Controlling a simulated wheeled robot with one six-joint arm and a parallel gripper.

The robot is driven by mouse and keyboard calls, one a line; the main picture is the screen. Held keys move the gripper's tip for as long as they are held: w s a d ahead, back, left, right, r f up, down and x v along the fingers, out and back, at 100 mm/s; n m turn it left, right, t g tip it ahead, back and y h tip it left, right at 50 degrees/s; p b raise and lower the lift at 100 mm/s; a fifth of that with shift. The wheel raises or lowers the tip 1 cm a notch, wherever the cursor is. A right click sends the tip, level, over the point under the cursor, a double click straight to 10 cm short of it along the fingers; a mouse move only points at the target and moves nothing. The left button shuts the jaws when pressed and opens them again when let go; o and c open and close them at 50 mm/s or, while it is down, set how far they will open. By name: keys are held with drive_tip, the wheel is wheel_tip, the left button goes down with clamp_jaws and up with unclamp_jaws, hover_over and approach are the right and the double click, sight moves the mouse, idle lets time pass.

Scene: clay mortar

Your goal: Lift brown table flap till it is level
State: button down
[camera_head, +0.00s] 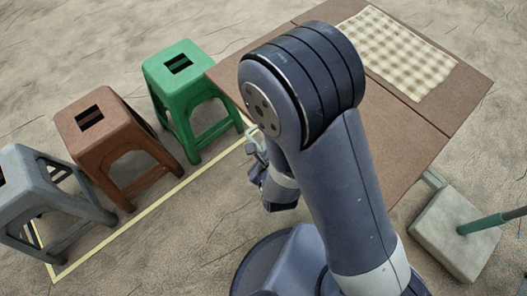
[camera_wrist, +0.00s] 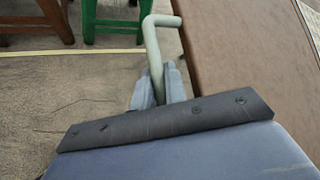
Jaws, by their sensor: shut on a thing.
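The brown table flap (camera_head: 398,148) extends from the seam of the brown tabletop (camera_head: 465,95), on the side nearest me. Its side edges run nearly in line with the tabletop's edges, so it looks close to level; a small tilt I cannot rule out. My arm covers its middle. In the wrist view the flap's brown surface (camera_wrist: 235,50) fills the right. A pale grey-green bent handle (camera_wrist: 155,45) stands beside the flap's edge. My gripper (camera_wrist: 158,82) is shut on this handle's straight part. In the head view my gripper (camera_head: 262,168) is beside the flap's left edge, partly hidden by my arm.
A green stool (camera_head: 185,75), a brown stool (camera_head: 110,125) and a grey stool (camera_head: 40,200) stand in a row at left, by a pale yellow floor line (camera_head: 150,215). A checkered cloth (camera_head: 395,50) lies on the tabletop. A pale block (camera_head: 450,240) with a green pole stands at right.

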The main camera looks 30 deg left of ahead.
idle(0.3)
drive_tip(key=c, duration=1.5)
unclamp_jaws()
drive_tip(key=shift+o, duration=0.2)
drive_tip(key=shift+r, duration=0.1)
drive_tip(key=v, duration=1)
drive_tip(key=shift+s+d+r, duration=0.2)
drive_tip(key=shift+s+d, duration=0.05)
drive_tip(key=shift+w+f, duration=0.1)
drive_tip(key=x, duration=1)
drive_tip(key=shift+w+a+f, duration=0.15)
drive_tip(key=shift+w+a, duration=0.05)
drive_tip(key=shift+a, duration=0.05)
drive_tip(key=shift+f, duration=0.3)
